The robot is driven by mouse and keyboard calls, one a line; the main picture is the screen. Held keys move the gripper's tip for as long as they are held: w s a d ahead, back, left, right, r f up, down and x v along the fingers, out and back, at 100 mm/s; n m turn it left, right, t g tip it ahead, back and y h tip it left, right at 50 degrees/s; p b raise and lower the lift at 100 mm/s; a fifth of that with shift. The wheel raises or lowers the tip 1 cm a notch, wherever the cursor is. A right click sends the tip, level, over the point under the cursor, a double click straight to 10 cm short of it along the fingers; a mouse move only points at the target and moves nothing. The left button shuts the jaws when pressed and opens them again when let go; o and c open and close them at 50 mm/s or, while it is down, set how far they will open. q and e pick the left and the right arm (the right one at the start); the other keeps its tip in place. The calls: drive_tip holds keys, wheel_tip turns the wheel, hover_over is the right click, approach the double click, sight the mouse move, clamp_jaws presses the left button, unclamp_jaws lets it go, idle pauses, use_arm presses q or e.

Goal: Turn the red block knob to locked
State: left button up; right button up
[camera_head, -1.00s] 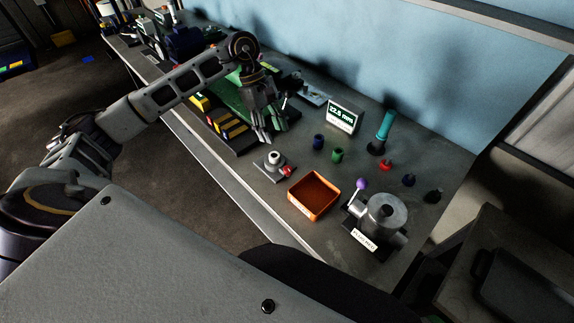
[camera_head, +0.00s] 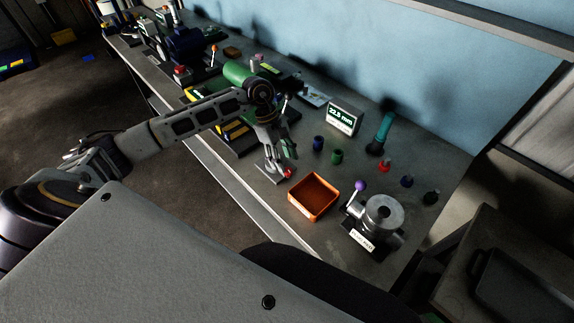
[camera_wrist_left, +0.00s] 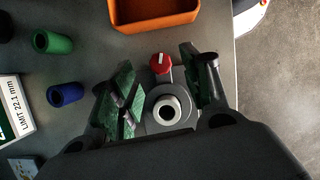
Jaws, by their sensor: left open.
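The red block knob (camera_head: 288,173) sits at the side of a small grey block (camera_head: 266,177) near the table's front edge. In the left wrist view the red knob (camera_wrist_left: 160,63) has a white mark on top and lies beside the block's round collar with its pale ring (camera_wrist_left: 168,110). My left gripper (camera_head: 279,155) is open and empty, right above the block and partly hiding it in the head view. In the left wrist view its green-padded fingers (camera_wrist_left: 165,85) stand on either side of the block and knob; contact cannot be told. My right gripper is not in view.
An orange tray (camera_head: 313,207) stands just right of the block. A blue cylinder (camera_head: 318,143) and a green cylinder (camera_head: 337,156) stand behind it. A display (camera_head: 342,117), a teal-topped post (camera_head: 383,132) and a purple-knobbed fixture (camera_head: 382,212) are farther right.

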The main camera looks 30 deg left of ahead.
sight(288, 170)
use_arm(q)
drive_tip(key=shift+p+x, duration=0.35)
drive_tip(key=shift+x, duration=1.65)
drive_tip(key=c, duration=1)
drive_tip(key=shift+c, duration=0.2)
